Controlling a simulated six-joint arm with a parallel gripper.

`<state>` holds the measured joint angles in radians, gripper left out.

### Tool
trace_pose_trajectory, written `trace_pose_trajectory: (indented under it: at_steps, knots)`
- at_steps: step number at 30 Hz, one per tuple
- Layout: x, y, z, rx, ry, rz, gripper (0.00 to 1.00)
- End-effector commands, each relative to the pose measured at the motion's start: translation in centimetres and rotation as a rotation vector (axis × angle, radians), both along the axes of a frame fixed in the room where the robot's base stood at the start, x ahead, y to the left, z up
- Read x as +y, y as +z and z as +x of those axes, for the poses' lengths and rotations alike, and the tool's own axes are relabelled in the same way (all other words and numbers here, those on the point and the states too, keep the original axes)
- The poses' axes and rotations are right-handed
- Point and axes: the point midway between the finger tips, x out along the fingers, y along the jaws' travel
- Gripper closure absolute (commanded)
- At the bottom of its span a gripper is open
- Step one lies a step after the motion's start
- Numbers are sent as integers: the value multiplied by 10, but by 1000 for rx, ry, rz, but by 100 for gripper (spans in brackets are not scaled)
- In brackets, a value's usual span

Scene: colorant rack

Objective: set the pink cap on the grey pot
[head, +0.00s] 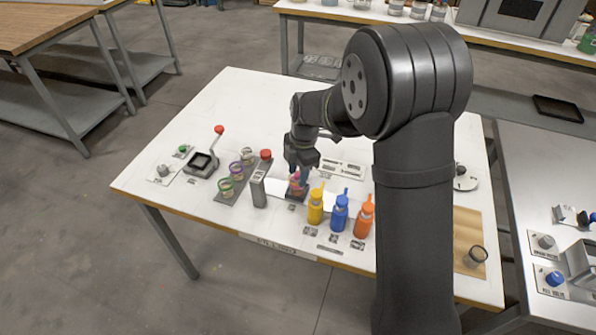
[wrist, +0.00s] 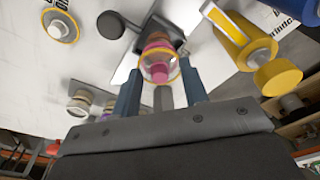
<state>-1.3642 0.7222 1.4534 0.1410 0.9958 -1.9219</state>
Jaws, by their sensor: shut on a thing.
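My gripper (head: 299,176) is low over the middle of the table. In the wrist view its two fingers (wrist: 161,82) are closed in on a small piece with a pink knob and a clear, yellow-rimmed disc, which I take for the pink cap (wrist: 159,73). Pink and reddish layers show just beyond it, above a dark base (wrist: 180,28); I cannot tell whether the cap touches them. The head view shows only a small pink patch (head: 295,178) under the fingers. I cannot tell for sure which vessel is the grey pot.
Yellow (head: 316,208), blue (head: 339,214) and orange (head: 363,219) bottles stand close on the right.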

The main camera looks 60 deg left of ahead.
Motion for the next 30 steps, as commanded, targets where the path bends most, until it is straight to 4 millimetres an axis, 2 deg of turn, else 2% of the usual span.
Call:
trace_pose_trajectory:
  at_steps: [30]
  knots:
    - [0,-7,0,0,0,0,80]
